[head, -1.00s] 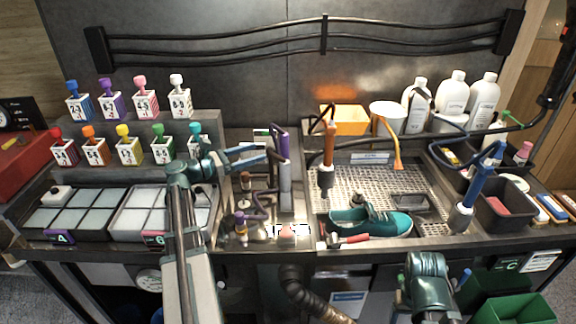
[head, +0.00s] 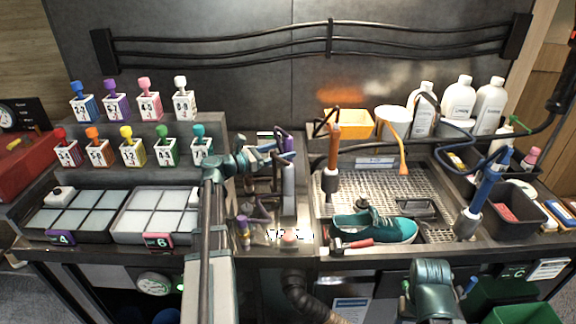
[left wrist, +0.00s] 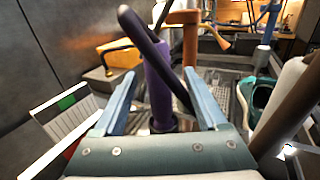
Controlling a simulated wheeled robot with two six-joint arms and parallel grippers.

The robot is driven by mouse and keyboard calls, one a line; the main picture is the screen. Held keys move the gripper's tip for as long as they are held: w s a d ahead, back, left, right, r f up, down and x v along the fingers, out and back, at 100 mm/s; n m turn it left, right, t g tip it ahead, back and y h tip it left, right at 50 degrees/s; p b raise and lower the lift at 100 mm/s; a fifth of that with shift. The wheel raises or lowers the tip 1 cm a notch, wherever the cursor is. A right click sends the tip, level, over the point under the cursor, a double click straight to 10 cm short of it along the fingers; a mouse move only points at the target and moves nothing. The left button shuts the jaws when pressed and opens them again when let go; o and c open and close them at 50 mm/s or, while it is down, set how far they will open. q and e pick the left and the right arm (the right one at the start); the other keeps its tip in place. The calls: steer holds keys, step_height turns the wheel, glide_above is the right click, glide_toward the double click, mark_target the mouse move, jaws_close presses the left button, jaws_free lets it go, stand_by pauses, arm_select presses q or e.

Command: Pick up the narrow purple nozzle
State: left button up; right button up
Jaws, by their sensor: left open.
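The narrow purple nozzle (head: 288,185) stands upright in the middle station, with a dark purple bent tube at its top. It also shows in the left wrist view (left wrist: 157,88), between my two fingers. My left gripper (head: 276,156) reaches in from the left at the nozzle's upper part. Its light blue fingers are apart, one on each side of the nozzle in the left wrist view (left wrist: 162,88), with gaps visible. The nozzle's lower end is hidden behind my gripper in that view. A teal part of my right arm shows at the bottom of the head view; its jaws are unclear.
An orange nozzle (head: 333,150) stands right of the purple one, and a blue nozzle (head: 487,192) farther right. A teal sneaker (head: 385,228) lies on the perforated tray (head: 345,190). Numbered bottles (head: 130,150) stand on steps at the left.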

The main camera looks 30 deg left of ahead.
arm_select(q)
steer(key=x, duration=0.5)
steer(key=shift+w, duration=0.2)
jaws_close()
stand_by(1.3)
